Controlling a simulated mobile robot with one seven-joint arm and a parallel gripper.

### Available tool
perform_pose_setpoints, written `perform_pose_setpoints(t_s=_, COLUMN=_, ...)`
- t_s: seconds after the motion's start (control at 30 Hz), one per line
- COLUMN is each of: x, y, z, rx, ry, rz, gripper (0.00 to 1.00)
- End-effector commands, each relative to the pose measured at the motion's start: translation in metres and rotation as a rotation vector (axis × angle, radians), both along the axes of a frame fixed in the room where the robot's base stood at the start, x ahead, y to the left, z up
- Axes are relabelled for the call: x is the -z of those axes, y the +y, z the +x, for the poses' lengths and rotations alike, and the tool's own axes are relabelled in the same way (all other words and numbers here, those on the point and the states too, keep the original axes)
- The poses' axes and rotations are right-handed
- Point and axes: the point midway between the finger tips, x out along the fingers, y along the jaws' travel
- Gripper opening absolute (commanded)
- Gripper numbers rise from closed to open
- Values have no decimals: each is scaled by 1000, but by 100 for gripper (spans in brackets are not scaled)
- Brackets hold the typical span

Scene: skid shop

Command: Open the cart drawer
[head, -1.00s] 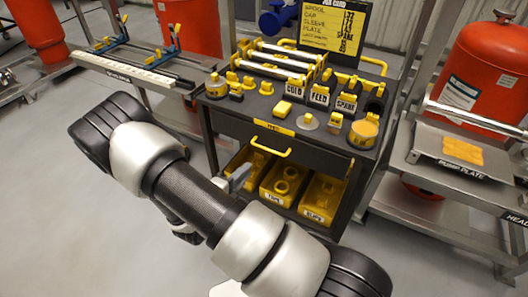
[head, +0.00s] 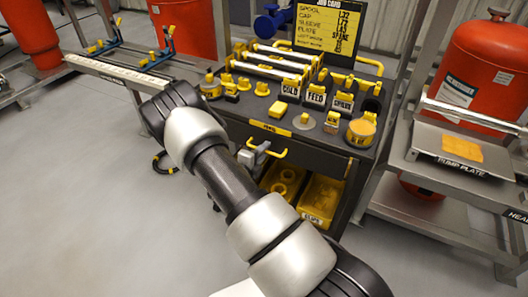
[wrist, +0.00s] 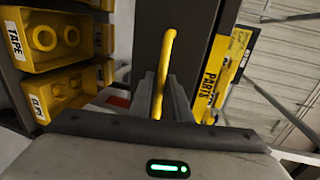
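The dark cart drawer (head: 310,153) is under the cart top, its front flush with the cart body. Its yellow bar handle (head: 281,153) also shows in the wrist view (wrist: 168,50). My gripper (head: 258,152) is at the left part of this handle. In the wrist view my two grey fingers (wrist: 165,90) are close together, one on each side of the yellow bar, and look shut on it. The contact faces are hidden. A yellow drawer label (head: 270,129) reads upside down or too small in the head view; "PARTS" shows in the wrist view (wrist: 213,80).
Yellow bins (head: 320,200) stand on the shelf below the drawer. Labelled parts and yellow-capped pieces crowd the cart top (head: 290,130). A steel stand with a pump plate (head: 460,150) is at the right. The floor (head: 70,200) at the left is clear.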

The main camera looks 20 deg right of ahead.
Motion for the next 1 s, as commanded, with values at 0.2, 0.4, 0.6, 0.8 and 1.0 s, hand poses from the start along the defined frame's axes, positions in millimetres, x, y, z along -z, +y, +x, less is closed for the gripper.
perform_pose_setpoints(t_s=0.2, x=0, y=0, z=0, rx=0, ry=0, rz=0, gripper=17)
perform_pose_setpoints(t_s=0.4, x=0, y=0, z=0, rx=0, ry=0, rz=0, gripper=0)
perform_pose_setpoints(t_s=0.6, x=0, y=1, z=0, rx=0, ry=1, rz=1, gripper=0)
perform_pose_setpoints(t_s=0.8, x=-1, y=13, z=-9, rx=-4, ry=4, rz=0, gripper=0)
perform_pose_setpoints(t_s=1.0, x=-2, y=43, z=-32, rx=-6, ry=4, rz=-1, gripper=0)
